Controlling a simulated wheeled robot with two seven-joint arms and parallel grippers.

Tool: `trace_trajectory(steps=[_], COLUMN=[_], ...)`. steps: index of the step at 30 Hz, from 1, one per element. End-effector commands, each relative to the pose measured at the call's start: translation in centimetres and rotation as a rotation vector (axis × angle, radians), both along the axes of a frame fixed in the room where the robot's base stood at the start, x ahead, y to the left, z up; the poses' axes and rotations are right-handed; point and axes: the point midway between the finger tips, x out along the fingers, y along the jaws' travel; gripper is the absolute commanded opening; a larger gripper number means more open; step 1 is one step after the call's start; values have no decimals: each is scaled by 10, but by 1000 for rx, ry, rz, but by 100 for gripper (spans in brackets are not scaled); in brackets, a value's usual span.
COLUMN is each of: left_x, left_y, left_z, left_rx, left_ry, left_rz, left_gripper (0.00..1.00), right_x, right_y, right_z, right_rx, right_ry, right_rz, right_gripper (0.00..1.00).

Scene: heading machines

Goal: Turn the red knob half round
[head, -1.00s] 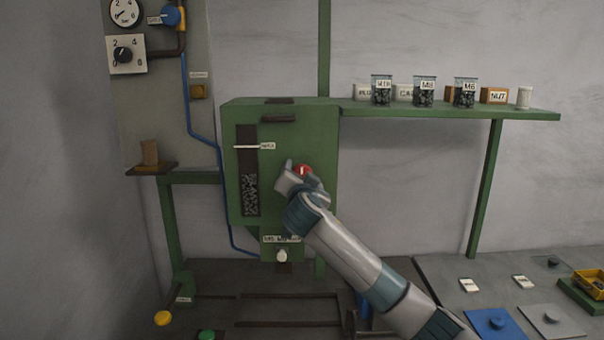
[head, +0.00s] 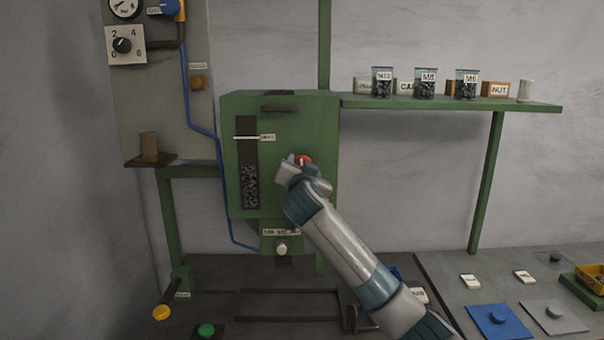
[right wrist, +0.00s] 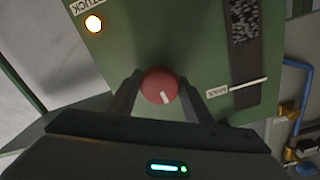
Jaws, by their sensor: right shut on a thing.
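The red knob (head: 305,159) is on the front of the green machine box (head: 300,120). My right gripper (head: 298,166) is at the knob and covers much of it in the head view. In the right wrist view, the round red knob (right wrist: 158,84) sits between the two dark fingers of my right gripper (right wrist: 160,92), which is shut on it. A short white mark on the knob points down and slightly right in that view. My left gripper is not in view.
A lit lamp (right wrist: 94,24) glows beside a STUCK label. A dark slot (head: 249,185) with small parts is left of the knob. A white knob (head: 281,249) is below it. A green shelf (head: 440,104) with jars is at right.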

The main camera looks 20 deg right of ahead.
Motion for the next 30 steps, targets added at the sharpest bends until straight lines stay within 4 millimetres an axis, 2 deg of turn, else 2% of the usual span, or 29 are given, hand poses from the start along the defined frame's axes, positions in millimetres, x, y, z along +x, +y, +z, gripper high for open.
trace_trajectory(steps=[1,3,11,30], left_x=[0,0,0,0], left_y=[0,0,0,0], left_z=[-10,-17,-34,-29], left_rx=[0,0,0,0], left_ry=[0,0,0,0], left_rz=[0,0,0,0], left_gripper=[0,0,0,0], right_x=[0,0,0,0], right_y=[1,1,1,0], right_z=[-6,-6,-4,0], right_rx=[-15,-51,-212,-780], right_ry=[6,16,62,227], right_rz=[1,2,2,1], right_gripper=[24,24,24,24])
